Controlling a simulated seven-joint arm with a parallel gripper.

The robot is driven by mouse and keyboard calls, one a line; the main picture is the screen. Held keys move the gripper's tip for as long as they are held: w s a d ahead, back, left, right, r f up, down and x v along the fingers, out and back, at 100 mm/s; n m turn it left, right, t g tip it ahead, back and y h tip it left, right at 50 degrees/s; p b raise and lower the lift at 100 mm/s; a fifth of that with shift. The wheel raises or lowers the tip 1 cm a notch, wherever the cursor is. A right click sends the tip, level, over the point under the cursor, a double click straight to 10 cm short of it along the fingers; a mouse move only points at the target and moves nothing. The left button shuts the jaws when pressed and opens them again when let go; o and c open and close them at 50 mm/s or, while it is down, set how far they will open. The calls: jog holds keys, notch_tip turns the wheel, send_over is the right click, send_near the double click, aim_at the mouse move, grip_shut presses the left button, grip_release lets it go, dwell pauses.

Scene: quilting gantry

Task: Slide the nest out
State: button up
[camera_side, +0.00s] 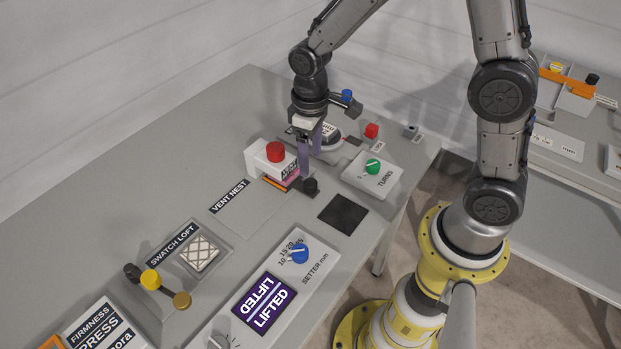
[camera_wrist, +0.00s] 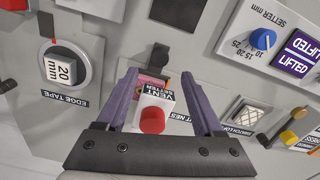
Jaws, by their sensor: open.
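The vent setter (camera_side: 271,160) is a white block with a red knob on top; in the wrist view it (camera_wrist: 155,104) shows between my fingers. The nest (camera_side: 280,184), a small pink and orange piece, is mostly hidden under the setter; its pink edge (camera_wrist: 151,82) also shows in the wrist view. A black knob (camera_side: 311,187) stands just in front of it, and appears beyond the setter in the wrist view (camera_wrist: 160,52). My gripper (camera_side: 310,166) is open and points down near the setter and knob; its purple fingers (camera_wrist: 159,82) hold nothing.
The green TURNS dial (camera_side: 373,166) and a black square pad (camera_side: 343,214) lie to the right. The edge tape dial (camera_wrist: 66,70) is left in the wrist view. The purple screen (camera_side: 265,302) reads LIFTED. Bare panel lies around the VENT NEST label (camera_side: 230,197).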

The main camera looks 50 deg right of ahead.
aim_at(311, 182)
notch_tip(311, 182, down, 8)
jog(key=shift+r, duration=0.1)
dwell(0.4)
grip_shut()
dwell(1.2)
